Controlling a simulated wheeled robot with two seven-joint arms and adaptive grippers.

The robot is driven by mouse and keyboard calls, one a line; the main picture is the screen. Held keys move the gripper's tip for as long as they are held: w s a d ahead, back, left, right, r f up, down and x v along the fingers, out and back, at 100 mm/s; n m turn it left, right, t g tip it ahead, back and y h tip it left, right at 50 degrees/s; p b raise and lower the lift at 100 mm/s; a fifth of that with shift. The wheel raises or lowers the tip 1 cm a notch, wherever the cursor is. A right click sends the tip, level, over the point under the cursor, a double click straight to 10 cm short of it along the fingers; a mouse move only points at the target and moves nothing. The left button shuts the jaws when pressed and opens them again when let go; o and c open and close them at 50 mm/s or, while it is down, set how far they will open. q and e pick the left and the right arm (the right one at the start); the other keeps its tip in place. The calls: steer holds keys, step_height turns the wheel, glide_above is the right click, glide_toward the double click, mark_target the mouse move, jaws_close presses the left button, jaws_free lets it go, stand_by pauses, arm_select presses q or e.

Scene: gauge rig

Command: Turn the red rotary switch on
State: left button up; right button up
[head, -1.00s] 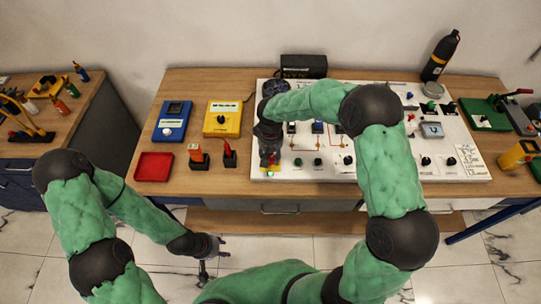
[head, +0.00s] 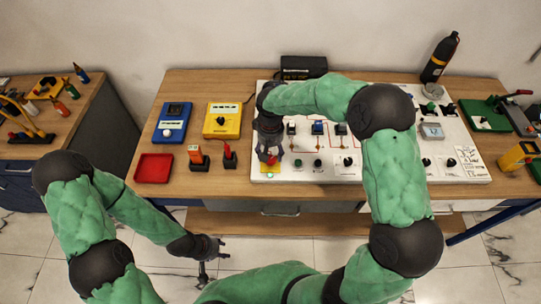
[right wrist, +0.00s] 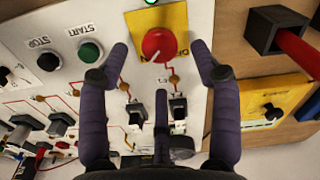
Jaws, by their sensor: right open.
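The red rotary switch (right wrist: 158,44) sits on a yellow plate (right wrist: 136,22) on the white panel. In the right wrist view its white mark points down and slightly left; the lettering beside it is partly hidden. My right gripper (right wrist: 160,62) is open, with its purple fingers spread on either side below the knob, and nothing is between them. In the head view my right gripper (head: 269,153) is over the panel's left end, and a bit of the red switch (head: 271,160) shows at its fingertips. Contact cannot be told. My left gripper (head: 213,250) hangs in front of the table, fingers apart and empty.
The white panel (head: 465,175) carries black knobs, START and STOP buttons (right wrist: 90,51) and several black switches. Left of it are red-handled parts (head: 230,158), a yellow meter (head: 222,120), a blue meter (head: 173,122) and a red tray (head: 153,168).

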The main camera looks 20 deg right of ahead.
mark_target(271, 159)
step_height(271, 159, up, 8)
stand_by(0.8)
